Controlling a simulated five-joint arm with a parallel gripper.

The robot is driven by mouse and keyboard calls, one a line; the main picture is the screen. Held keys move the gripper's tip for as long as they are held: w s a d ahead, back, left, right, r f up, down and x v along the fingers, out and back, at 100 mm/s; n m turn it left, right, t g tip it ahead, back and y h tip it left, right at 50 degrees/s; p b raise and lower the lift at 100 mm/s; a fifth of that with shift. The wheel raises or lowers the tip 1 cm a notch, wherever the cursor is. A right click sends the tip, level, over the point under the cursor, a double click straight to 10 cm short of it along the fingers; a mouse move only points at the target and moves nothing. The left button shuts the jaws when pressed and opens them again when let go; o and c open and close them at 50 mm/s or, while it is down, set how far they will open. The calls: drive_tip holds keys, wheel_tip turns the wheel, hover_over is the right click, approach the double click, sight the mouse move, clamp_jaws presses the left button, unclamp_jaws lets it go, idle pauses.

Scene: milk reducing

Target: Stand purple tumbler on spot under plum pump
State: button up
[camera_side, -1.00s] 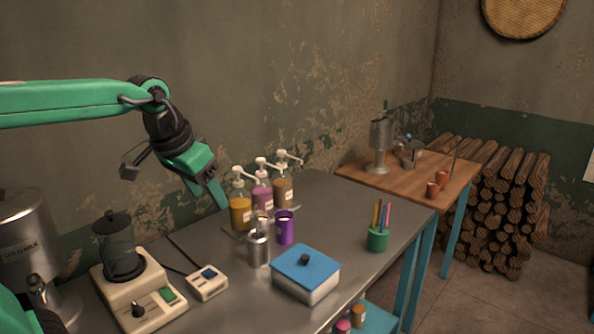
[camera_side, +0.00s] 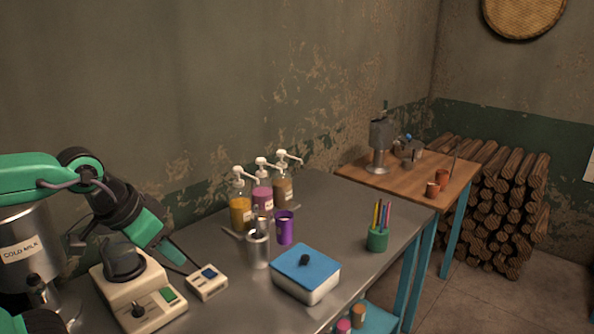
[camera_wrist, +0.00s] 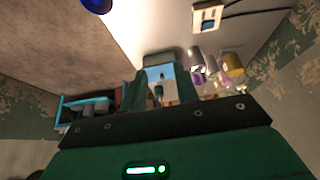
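The purple tumbler (camera_side: 285,228) stands upright on the grey table in the side view, just right of a metal cup with utensils. The plum pump bottle (camera_side: 262,196) is the middle of three white-topped bottles behind the cup. The tumbler is in front and to the right of it. I cannot make out a marked spot; the cup and its utensils partly hide the bottle's foot. My gripper (camera_side: 190,266) is at the left, pointing down and right, near a small white box and well away from the tumbler.
A yellow bottle (camera_side: 240,212) and a brown one (camera_side: 283,188) flank the plum bottle. The metal cup (camera_side: 258,248) and blue-lidded box (camera_side: 305,268) are in front. A blender base (camera_side: 135,295) and small white box (camera_side: 207,282) are left; a green pen cup (camera_side: 377,240) is right.

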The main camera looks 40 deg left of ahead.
drive_tip(key=shift+w+r, duration=0.35)
drive_tip(key=shift+w, duration=0.2)
clamp_jaws()
drive_tip(key=w+a+r+n+g, duration=0.1)
drive_tip(key=w+n, duration=0.2)
drive_tip(key=w, duration=0.6)
drive_tip(key=w+a+r+n+g, duration=0.1)
drive_tip(key=w+a+n+g, duration=0.1)
drive_tip(key=w, duration=0.8)
drive_tip(key=w+a+f+n+g, duration=0.1)
drive_tip(key=w+a+f+n, duration=0.1)
drive_tip(key=w+f, duration=0.5)
drive_tip(key=w+a+f+n+g, duration=0.1)
drive_tip(key=w+a+f+n, duration=0.1)
drive_tip(key=w+f, duration=0.5)
drive_tip(key=w+n, duration=0.1)
drive_tip(key=w, duration=0.1)
drive_tip(key=shift+w+a+f+g, duration=0.15)
drive_tip(key=shift+w+f+g, duration=0.15)
drive_tip(key=shift+w, duration=0.1)
